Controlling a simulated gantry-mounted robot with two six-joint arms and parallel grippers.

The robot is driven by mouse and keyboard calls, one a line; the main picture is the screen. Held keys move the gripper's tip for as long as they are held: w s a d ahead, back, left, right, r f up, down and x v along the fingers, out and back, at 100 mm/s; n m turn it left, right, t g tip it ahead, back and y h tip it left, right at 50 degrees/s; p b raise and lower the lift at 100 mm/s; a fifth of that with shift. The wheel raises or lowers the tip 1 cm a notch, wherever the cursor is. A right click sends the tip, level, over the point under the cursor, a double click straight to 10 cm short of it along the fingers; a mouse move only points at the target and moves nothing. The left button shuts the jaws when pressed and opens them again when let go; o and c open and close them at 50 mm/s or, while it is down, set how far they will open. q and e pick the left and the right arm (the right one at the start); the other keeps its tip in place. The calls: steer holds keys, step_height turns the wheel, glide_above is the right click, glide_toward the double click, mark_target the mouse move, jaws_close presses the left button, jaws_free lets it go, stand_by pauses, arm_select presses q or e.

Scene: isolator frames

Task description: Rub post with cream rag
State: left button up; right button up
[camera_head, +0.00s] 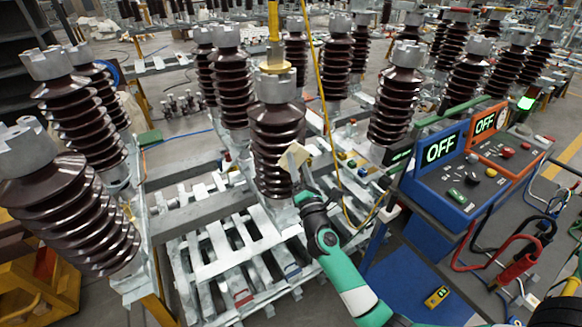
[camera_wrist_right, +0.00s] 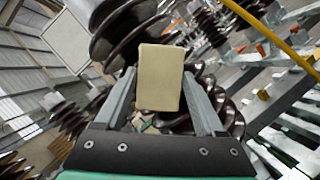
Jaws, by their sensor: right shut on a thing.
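The post (camera_head: 278,125) is a dark brown ribbed insulator with a grey metal cap, upright in the middle of the head view. Its ribs (camera_wrist_right: 128,38) also show behind the rag in the right wrist view. The cream rag (camera_head: 291,157) is a small flat block-like piece held at the post's right side, at mid height. In the right wrist view the rag (camera_wrist_right: 160,78) sits between the two fingers. My right gripper (camera_head: 298,160) is shut on the rag, close against the post; I cannot tell whether the rag touches it. My left gripper is not in view.
More brown insulators (camera_head: 232,80) stand around the post on metal frames. A yellow cable (camera_head: 322,105) hangs just right of it. A blue control box (camera_head: 440,150) and an orange one (camera_head: 487,125), both reading OFF, stand at the right. White slats (camera_head: 230,240) lie below.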

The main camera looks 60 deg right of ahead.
steer(key=s+d, duration=0.2)
steer(key=d, duration=0.1)
steer(key=shift+s+d, duration=0.1)
steer(key=shift+d, duration=0.15)
steer(key=shift+s+p, duration=0.1)
steer(key=shift+p, duration=0.25)
steer(key=shift+s+a+p, duration=0.35)
steer(key=shift+s+a, duration=0.45)
steer(key=shift+s, duration=0.35)
steer(key=shift+s+a+p, duration=0.35)
steer(key=shift+s+a, duration=0.45)
steer(key=shift+s, duration=0.35)
steer(key=shift+s, duration=0.1)
steer(key=shift+s+a, duration=0.85)
steer(key=shift+s, duration=0.3)
